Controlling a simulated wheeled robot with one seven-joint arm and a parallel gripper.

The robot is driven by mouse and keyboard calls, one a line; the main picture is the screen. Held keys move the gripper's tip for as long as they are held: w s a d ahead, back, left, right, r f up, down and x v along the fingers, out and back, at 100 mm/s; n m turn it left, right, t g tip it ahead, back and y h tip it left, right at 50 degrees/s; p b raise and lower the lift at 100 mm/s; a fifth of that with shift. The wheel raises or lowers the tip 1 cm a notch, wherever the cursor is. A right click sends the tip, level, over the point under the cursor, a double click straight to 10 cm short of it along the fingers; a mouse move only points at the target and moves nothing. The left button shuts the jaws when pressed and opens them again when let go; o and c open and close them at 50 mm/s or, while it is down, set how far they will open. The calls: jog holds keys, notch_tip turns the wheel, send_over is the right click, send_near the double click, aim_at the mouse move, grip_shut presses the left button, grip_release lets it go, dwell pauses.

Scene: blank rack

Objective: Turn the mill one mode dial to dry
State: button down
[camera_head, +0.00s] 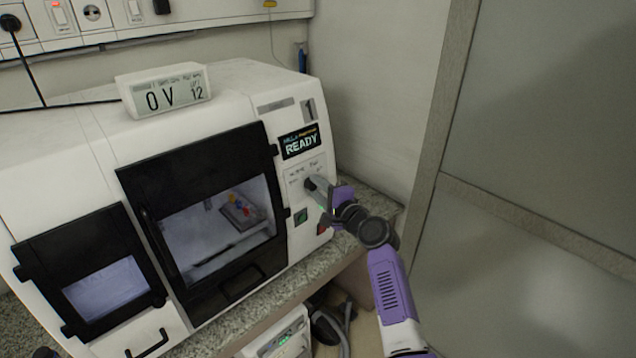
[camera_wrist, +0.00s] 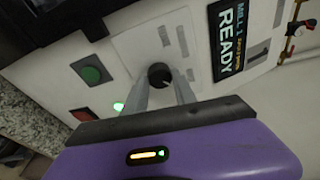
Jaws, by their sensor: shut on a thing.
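The mill (camera_head: 225,190) is a white machine with dark-framed windows on a stone counter. Its black mode dial (camera_wrist: 159,75) sits on a light label plate in the wrist view, with small printed markings too blurred to read. My gripper (camera_wrist: 163,84) is shut on the dial, one grey finger on each side. In the head view my gripper (camera_head: 318,187) reaches the panel from the right, below the READY display (camera_head: 301,143), and partly hides the dial. The wrist view shows the display (camera_wrist: 238,35) reading "MILL 1" and "READY". Which mode the dial points to cannot be told.
A green button (camera_wrist: 92,75) and a red button (camera_wrist: 81,115) sit close to the dial. A small "0 V" meter (camera_head: 165,92) stands on top of the mill. A wall and a grey panel (camera_head: 540,110) stand at the right. Cables hang under the counter.

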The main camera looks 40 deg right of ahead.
jog(key=shift+m, duration=0.9)
jog(key=c, duration=1)
grip_release()
jog(key=shift+s+a+r+b, duration=0.1)
jog(key=shift+s+a+r, duration=0.1)
jog(key=shift+s, duration=1.05)
jog(key=shift+s+a+r+b, duration=0.1)
jog(key=shift+s+a+b, duration=0.1)
jog(key=shift+s, duration=1.1)
jog(key=shift+s+a+r+b, duration=0.1)
jog(key=shift+s+a+r, duration=0.1)
jog(key=shift+s, duration=1.05)
